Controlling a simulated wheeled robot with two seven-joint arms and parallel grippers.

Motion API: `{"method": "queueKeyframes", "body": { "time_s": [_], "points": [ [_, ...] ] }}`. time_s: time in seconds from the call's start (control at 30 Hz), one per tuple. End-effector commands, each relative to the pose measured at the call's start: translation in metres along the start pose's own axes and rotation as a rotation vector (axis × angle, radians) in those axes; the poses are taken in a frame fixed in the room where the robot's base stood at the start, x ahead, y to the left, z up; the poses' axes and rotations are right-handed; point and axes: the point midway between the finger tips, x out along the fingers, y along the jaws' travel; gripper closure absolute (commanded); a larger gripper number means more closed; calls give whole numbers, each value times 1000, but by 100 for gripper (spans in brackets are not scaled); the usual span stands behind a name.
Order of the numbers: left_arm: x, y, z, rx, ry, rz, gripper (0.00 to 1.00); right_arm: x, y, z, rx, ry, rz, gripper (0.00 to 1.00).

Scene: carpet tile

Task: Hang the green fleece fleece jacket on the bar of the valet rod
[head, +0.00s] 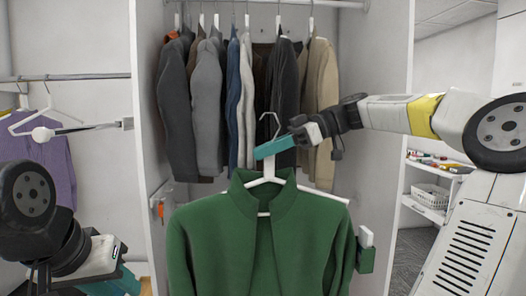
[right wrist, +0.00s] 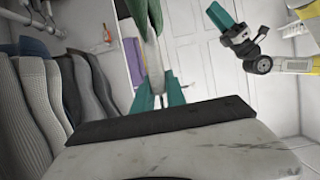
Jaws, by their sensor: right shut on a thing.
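The green fleece jacket (head: 225,250) hangs on a white hanger (head: 267,181) in front of the open wardrobe. My right gripper (head: 274,148) is shut on the hanger's neck, below its hook. The gripper's teal fingers (right wrist: 160,98) show in the right wrist view, with part of the hanger between them. A thin rod with a pale knob (head: 41,134), likely the valet rod, sticks out left from the wardrobe's left side, clear of the jacket. My left gripper (head: 112,285) is low at the left, partly cut off; its finger gap is unclear.
Several garments (head: 205,100) hang inside the wardrobe behind the jacket. The wardrobe's left panel (head: 150,60) stands between jacket and rod. White shelves (head: 425,210) stand right.

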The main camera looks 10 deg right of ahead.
Motion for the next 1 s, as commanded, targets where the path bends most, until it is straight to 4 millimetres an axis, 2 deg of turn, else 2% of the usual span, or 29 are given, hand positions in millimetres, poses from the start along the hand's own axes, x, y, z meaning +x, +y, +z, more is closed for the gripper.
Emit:
{"method": "queueKeyframes", "body": {
  "time_s": [1.0],
  "points": [
    [0,0,0,0,0,0,64,108,0,-46,-1,2,-2,100]
  ]
}}
